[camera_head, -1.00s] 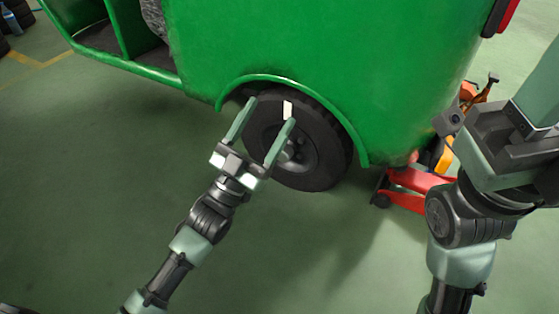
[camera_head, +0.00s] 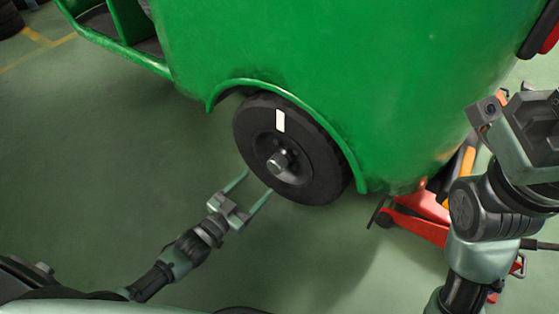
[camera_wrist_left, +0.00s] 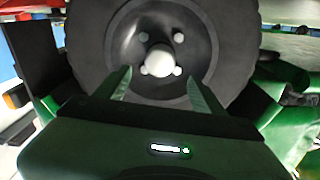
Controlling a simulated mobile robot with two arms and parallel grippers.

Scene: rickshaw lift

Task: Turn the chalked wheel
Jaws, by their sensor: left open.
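The black wheel (camera_head: 322,165) sits under the arch of the green rickshaw (camera_head: 330,60). A white chalk mark (camera_head: 281,121) shows on its upper part, above the hub (camera_head: 279,161). My left gripper (camera_head: 257,182) is open and empty, low and to the left of the hub, pointing at the wheel. In the left wrist view the wheel (camera_wrist_left: 235,45) fills the upper middle, with the pale hub centre (camera_wrist_left: 160,60) just beyond and between the open fingertips. Touch between finger and wheel cannot be told. My right arm is at the right; its fingertips are not visible.
A red and orange jack (camera_head: 420,218) stands on the floor right of the wheel, near my right arm. Dark tyres (camera_head: 8,20) lie at the far upper left. The green floor (camera_head: 110,160) left of the wheel is clear.

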